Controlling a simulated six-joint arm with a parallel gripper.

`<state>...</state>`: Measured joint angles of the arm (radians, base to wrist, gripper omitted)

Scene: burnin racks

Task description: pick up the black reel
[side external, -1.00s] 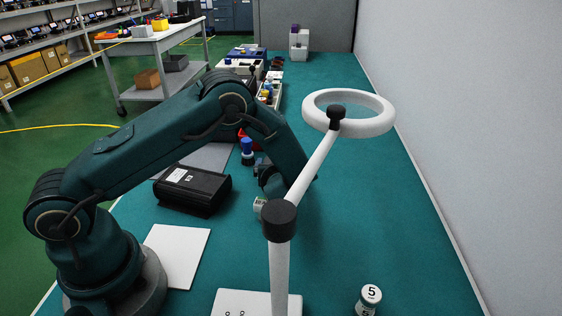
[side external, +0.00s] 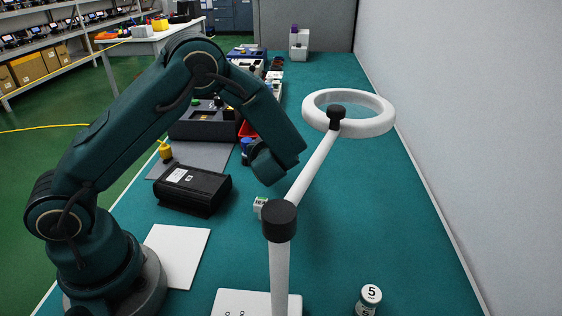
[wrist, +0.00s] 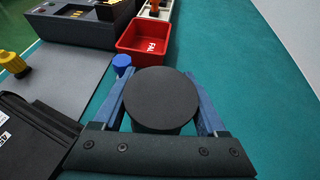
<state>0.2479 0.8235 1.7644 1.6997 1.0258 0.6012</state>
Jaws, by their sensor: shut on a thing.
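The black reel (wrist: 161,98) fills the middle of the wrist view, its round flat face toward the camera. My gripper (wrist: 161,105) has its two blue fingers on either side of the reel and is shut on it. In the side external view my wrist is above the teal bench, behind the white lamp post; the fingers and the reel cannot be made out there.
A red bin with a white label (wrist: 142,38) stands beyond the reel, with a blue-topped object (wrist: 122,63) near it. A black box (side external: 192,190) lies left of my wrist. The ring lamp (side external: 390,118) stands close on the right. Teal bench is clear further right.

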